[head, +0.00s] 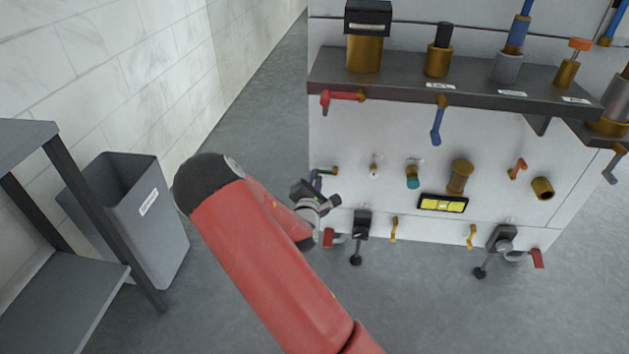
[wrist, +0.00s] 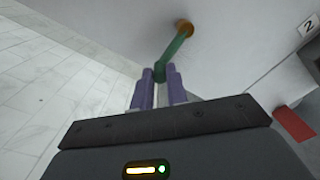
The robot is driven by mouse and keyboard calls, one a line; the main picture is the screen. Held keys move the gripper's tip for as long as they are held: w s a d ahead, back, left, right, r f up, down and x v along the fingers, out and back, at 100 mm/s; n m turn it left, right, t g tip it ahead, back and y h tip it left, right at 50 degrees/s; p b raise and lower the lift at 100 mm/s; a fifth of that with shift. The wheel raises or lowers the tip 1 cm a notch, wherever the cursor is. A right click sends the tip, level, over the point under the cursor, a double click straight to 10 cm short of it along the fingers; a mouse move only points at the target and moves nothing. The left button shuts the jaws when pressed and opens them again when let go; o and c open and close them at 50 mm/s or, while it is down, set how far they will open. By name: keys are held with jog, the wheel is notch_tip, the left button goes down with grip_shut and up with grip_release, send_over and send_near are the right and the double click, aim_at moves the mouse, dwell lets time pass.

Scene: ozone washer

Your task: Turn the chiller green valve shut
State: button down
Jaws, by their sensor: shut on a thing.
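The green valve (wrist: 176,47) is a green lever on a brass stem, mounted on the white panel. In the wrist view its free end lies between the two purple fingers of my gripper (wrist: 160,76), which is shut on it. In the head view my gripper (head: 317,179) is at the left edge of the panel, and my red arm reaches up to it from below. There the lever is mostly hidden by the gripper; its brass stem shows just to the right.
The white panel (head: 440,140) carries several other valves, including a red-handled one (head: 342,96), a blue-handled one (head: 437,125) and a teal-tipped one (head: 412,177). A grey bin (head: 165,235) and grey table (head: 70,290) stand left. Floor between bin and panel is clear.

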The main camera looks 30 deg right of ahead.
aim_at(321, 171)
jog(key=m, duration=0.1)
jog(key=r+m+b, duration=0.1)
jog(key=m, duration=0.1)
jog(key=r+m+b, duration=0.1)
jog(key=m, duration=0.1)
jog(key=shift+s+d, duration=0.2)
jog(key=shift+d, duration=0.05)
jog(key=m, duration=0.1)
jog(key=r+m+b, duration=0.1)
jog(key=m, duration=0.1)
jog(key=d+m+b, duration=0.1)
jog(key=shift+s+r+m, duration=0.3)
jog(key=shift+s+r, duration=0.05)
jog(key=shift+s+d+r+m+b, duration=0.3)
jog(key=shift+d+m+b, duration=0.2)
jog(key=shift+m+b, duration=0.75)
jog(key=shift+s+d+r+m+b, duration=0.15)
jog(key=shift+s+d+m+b, duration=0.5)
jog(key=shift+m, duration=0.9)
jog(key=shift+s+d+r+m+b, duration=0.1)
jog(key=shift+d+r+m+b, duration=0.25)
jog(key=shift+m+b, duration=0.95)
jog(key=shift+d, duration=0.1)
jog(key=c, duration=1.4)
grip_release()
jog(key=shift+p+v, duration=0.55)
jog(key=shift+v, duration=3.35)
